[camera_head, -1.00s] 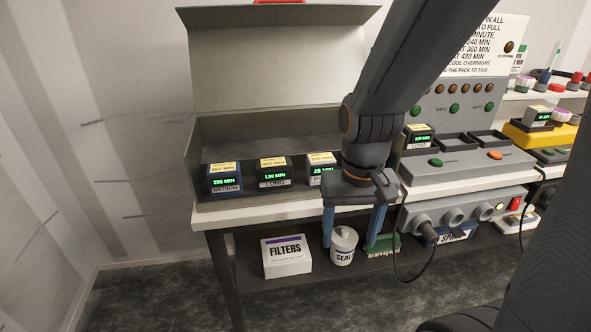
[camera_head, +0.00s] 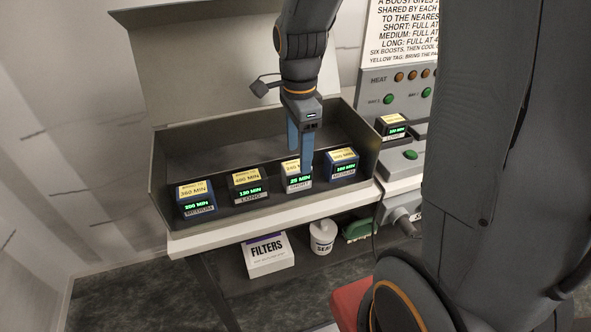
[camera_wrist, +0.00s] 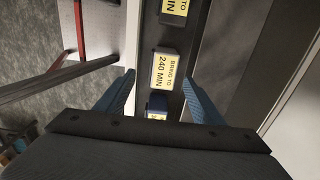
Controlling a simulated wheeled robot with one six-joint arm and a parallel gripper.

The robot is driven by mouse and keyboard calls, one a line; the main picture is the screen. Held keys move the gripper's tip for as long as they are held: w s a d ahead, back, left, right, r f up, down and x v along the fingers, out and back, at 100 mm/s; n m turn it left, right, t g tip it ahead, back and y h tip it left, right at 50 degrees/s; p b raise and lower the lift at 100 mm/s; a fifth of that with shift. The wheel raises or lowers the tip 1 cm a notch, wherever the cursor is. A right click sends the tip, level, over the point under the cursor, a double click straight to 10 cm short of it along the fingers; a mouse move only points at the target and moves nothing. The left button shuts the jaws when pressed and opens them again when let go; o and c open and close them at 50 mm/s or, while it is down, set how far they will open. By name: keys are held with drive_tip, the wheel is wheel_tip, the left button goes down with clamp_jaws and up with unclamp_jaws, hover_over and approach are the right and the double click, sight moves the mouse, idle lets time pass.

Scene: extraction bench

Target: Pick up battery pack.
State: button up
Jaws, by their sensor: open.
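Several battery packs stand in a row in an open grey box. A blue one marked MEDIUM reads 200 MIN (camera_head: 196,201), and a dark one marked LONG reads 130 MIN (camera_head: 249,187). A grey pack with a 240 MIN yellow tag (camera_head: 298,182) reads 25 MIN, and a blue pack (camera_head: 342,167) stands at the right end. My gripper (camera_head: 300,168) is open and empty, pointing down over the grey pack and partly hiding its tag. In the wrist view, that grey pack (camera_wrist: 165,69) shows between the open blue fingertips (camera_wrist: 158,79).
The box's walls (camera_head: 163,172) surround the packs, and its raised lid (camera_head: 200,60) stands behind. Another pack (camera_head: 391,127) sits in the heater panel to the right. A filters box (camera_head: 268,258) and a white tub (camera_head: 322,238) are on the lower shelf.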

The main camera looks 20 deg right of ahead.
sight(297, 166)
drive_tip(key=shift+w+a+f+p, duration=0.1)
drive_tip(key=shift+f+p, duration=0.35)
drive_tip(key=shift+f, duration=1.15)
drive_tip(key=shift+w+a+f+p, duration=0.1)
drive_tip(key=shift+f+p, duration=0.35)
drive_tip(key=shift+f, duration=1.15)
drive_tip(key=c, duration=1.5)
drive_tip(key=shift+r, duration=0.1)
